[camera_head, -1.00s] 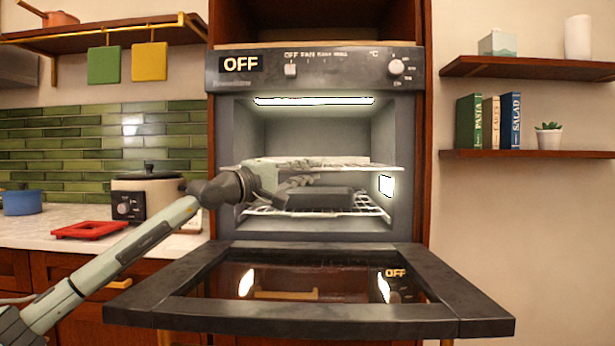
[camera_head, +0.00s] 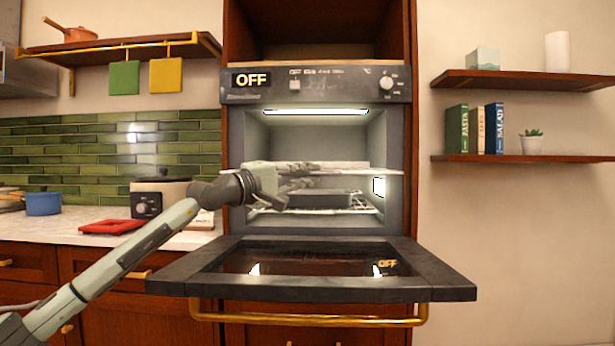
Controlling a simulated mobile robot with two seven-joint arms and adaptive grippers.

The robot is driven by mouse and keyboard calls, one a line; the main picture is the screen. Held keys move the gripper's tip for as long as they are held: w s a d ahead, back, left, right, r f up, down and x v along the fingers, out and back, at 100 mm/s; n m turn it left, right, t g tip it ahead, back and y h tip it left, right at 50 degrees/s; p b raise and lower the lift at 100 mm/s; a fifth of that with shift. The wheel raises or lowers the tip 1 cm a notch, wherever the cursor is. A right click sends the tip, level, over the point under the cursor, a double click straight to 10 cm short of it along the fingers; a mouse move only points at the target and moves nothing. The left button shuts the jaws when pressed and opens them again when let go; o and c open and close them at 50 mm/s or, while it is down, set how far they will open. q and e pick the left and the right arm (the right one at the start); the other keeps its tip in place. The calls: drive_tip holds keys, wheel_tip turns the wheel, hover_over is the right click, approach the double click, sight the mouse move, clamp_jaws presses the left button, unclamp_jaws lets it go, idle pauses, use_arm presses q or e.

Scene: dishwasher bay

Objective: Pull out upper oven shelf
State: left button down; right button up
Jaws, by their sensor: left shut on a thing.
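The upper oven shelf (camera_head: 365,171) is a thin pale wire rack, seen almost edge-on, in the lit oven cavity. Its right end reaches past the cavity's right wall in the picture, so it appears to stick out at the front. My left gripper (camera_head: 294,177) is at the left part of the shelf's front edge and is shut on it. The fingers partly hide the rack there. The oven (camera_head: 316,96) has its door (camera_head: 310,288) folded down. My right gripper is not in view.
A dark pan (camera_head: 322,197) sits on a lower wire rack below the upper shelf. The open door with its brass handle (camera_head: 310,320) juts out under the arm. A cooker (camera_head: 148,203) and a red trivet (camera_head: 112,227) stand on the left counter.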

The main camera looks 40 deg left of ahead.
use_arm(q)
drive_tip(key=shift+s+r, duration=0.1)
drive_tip(key=shift+r, duration=0.3)
drive_tip(key=c, duration=1.6)
unclamp_jaws()
drive_tip(key=shift+f, duration=0.15)
drive_tip(key=shift+f, duration=0.1)
drive_tip(key=v, duration=0.5)
drive_tip(key=shift+f, duration=0.1)
drive_tip(key=v, duration=0.7)
